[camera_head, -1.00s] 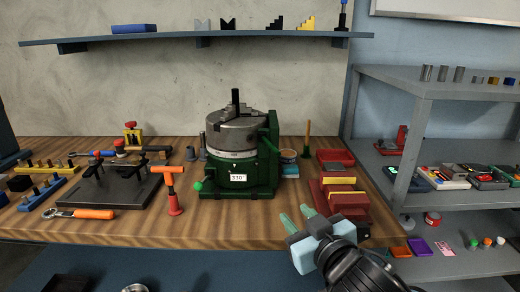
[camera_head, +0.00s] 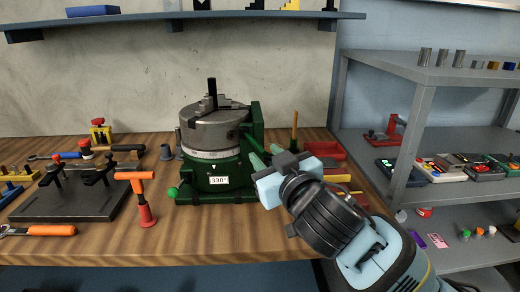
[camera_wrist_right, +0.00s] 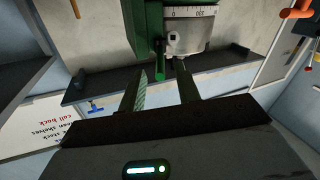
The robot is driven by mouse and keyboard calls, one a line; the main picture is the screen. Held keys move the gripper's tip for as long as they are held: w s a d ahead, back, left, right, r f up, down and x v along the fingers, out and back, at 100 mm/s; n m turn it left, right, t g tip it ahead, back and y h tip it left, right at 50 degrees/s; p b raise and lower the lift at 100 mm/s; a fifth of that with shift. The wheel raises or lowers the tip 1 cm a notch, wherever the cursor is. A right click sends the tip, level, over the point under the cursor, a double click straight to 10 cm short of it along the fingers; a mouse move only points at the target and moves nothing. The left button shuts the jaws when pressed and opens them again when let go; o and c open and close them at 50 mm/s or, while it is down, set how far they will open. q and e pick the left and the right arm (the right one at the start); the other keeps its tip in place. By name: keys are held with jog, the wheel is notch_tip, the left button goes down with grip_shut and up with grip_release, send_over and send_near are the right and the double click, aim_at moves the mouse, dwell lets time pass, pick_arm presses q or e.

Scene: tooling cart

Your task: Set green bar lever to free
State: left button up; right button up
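The green rotary table (camera_head: 225,182) stands on the wooden bench with a grey chuck (camera_head: 215,127) on top. Its label reads about 330°. The green bar lever (camera_head: 252,143) slants down along its right side; my fingers partly cover its lower end. In the right wrist view the lever (camera_wrist_right: 159,62) shows as a round-ended green bar beside the graduated ring. My right gripper (camera_head: 267,157) is open at the lever. In the wrist view its fingertips (camera_wrist_right: 162,70) lie either side of the lever's end; I cannot tell whether they touch it. My left gripper is out of view.
An orange-handled T tool (camera_head: 140,195) stands left of the rotary table, beside a dark fixture plate (camera_head: 75,203). Red bins (camera_head: 325,150) lie behind my right gripper. A grey shelf unit (camera_head: 430,110) stands at the right. The bench front between tool and table is clear.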

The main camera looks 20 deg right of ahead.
aim_at(254, 143)
jog(key=shift+w+a, duration=0.1)
jog(key=shift+w, duration=1.8)
grip_shut()
